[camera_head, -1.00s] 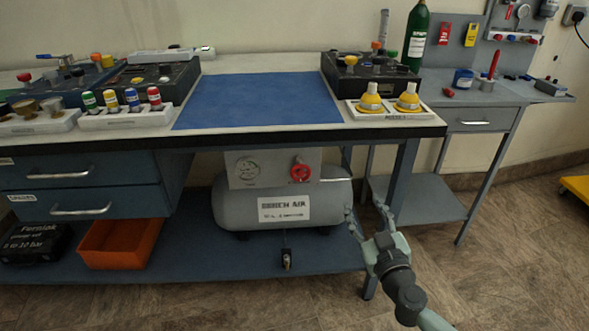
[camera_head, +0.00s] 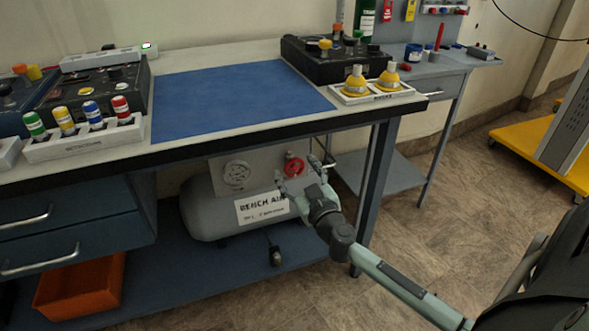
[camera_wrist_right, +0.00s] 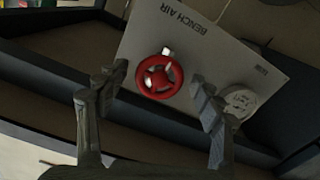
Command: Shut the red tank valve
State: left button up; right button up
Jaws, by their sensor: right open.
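The red tank valve (camera_head: 294,167) is a round spoked handwheel on the grey panel (camera_head: 217,176) above the silver tank (camera_head: 200,215) under the bench. It also shows in the right wrist view (camera_wrist_right: 149,84), with a small white piece at its rim. My right gripper (camera_head: 300,174) is open in front of the valve and partly overlaps it. In the right wrist view its two fingers (camera_wrist_right: 158,80) appear on either side of the wheel, with visible space at both sides. I cannot tell whether they touch it. My left gripper is not in view.
The bench top (camera_head: 240,130) overhangs the panel, and a bench leg (camera_head: 378,180) stands just right of my gripper. A round dial (camera_head: 237,174) sits left of the valve. The lower shelf (camera_head: 180,275) holds an orange bin (camera_head: 80,288).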

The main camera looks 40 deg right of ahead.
jog(key=shift+w+d, duration=0.15)
jog(key=shift+w, duration=0.35)
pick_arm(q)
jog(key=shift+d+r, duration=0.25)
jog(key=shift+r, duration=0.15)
pick_arm(e)
jog(key=c, duration=1.2)
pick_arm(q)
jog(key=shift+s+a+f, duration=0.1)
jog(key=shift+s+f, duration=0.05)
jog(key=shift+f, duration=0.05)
pick_arm(e)
jog(key=shift+o, duration=0.2)
